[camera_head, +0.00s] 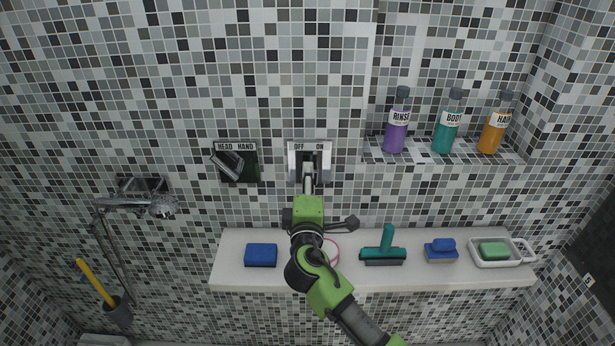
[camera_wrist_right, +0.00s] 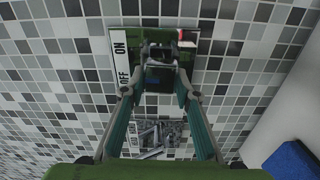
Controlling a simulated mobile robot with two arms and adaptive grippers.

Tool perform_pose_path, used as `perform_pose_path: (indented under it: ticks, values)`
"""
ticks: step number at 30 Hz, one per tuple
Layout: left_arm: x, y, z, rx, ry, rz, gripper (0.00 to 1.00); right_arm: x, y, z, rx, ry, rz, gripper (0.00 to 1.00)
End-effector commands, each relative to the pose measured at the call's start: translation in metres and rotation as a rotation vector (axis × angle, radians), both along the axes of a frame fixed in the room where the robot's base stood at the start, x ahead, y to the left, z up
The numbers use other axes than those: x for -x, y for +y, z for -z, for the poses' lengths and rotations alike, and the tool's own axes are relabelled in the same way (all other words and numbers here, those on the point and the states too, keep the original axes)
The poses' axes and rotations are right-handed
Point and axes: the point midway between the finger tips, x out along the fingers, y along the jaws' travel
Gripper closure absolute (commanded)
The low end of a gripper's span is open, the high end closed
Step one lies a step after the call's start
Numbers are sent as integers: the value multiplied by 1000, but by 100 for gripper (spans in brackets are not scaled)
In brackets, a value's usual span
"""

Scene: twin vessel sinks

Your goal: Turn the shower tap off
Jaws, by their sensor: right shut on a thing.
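The shower tap (camera_head: 296,158) is a wall plate marked OFF on its left and ON on its right, with a dark handle in the middle. My right gripper (camera_head: 309,178) reaches up to it from below and is shut on the tap handle, mostly hiding it. In the right wrist view, the tap plate (camera_wrist_right: 121,62) shows its OFF and ON label on the left. There the two fingertips of my right gripper (camera_wrist_right: 158,92) stand on either side of the dark tap handle (camera_wrist_right: 158,57). The handle's exact angle is hard to tell. My left gripper is not in view.
A HEAD/HAND selector (camera_head: 236,161) is left of the tap. Several bottles stand on a tiled ledge (camera_head: 375,157) at right. A hand shower (camera_head: 160,208) hangs at left.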

Motion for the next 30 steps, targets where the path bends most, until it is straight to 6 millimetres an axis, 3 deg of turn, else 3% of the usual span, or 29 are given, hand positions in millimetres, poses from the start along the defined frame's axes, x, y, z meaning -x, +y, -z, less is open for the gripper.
perform_pose_path:
  ticks: [20,21,23,30]
  values:
    - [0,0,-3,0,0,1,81,0,0,2,72,1,0,92]
    - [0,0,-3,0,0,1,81,0,0,2,72,2,0,68]
    - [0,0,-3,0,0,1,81,0,0,2,72,2,0,54]
    - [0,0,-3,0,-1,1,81,0,0,1,69,1,0,54]
